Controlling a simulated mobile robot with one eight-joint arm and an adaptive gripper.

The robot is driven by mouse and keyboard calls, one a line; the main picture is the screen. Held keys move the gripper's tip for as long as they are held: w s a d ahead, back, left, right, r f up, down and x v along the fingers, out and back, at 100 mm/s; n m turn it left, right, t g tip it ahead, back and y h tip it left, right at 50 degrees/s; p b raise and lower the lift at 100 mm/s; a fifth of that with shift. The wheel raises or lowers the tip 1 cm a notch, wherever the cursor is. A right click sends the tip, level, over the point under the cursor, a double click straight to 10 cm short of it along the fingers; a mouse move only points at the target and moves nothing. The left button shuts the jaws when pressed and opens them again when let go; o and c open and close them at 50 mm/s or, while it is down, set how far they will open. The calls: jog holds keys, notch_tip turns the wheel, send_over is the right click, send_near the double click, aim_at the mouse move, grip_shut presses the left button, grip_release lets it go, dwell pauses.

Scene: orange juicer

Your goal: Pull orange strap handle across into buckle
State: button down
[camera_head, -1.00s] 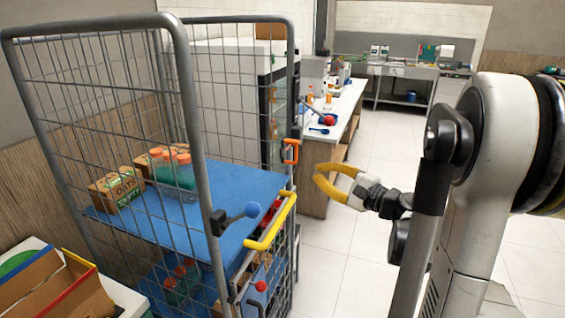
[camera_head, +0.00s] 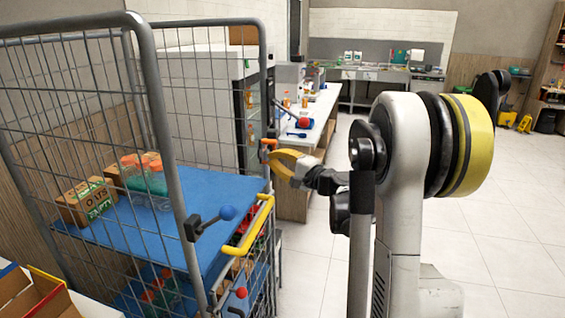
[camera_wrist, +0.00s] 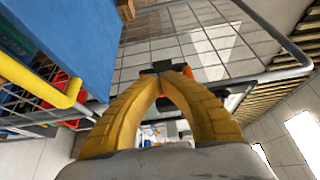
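The orange strap handle (camera_head: 267,146) is at the right post of the wire cage trolley (camera_head: 160,110), above the blue shelf. My gripper (camera_head: 268,158), with two curved yellow fingers, is beside or at this handle. In the wrist view my fingertips (camera_wrist: 161,73) come close together in front of a dark fitting (camera_wrist: 163,66), and a bit of orange shows between the fingers. I cannot tell whether the fingers hold the handle. A black catch (camera_head: 192,228) with a blue-knobbed lever (camera_head: 228,212) is on the trolley's near post; it may be the buckle.
A yellow bar (camera_head: 250,236) runs along the front of the blue shelf (camera_head: 150,230). Cardboard boxes (camera_head: 85,202) and orange-capped bottles (camera_head: 150,180) stand on the shelf. A counter (camera_head: 308,135) stands behind the gripper. The floor on the right is open.

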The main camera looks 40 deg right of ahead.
jog(key=shift+s+a, duration=0.55)
jog(key=shift+a, duration=0.25)
jog(key=shift+s, duration=0.1)
jog(key=shift+s+d, duration=0.15)
dwell(0.8)
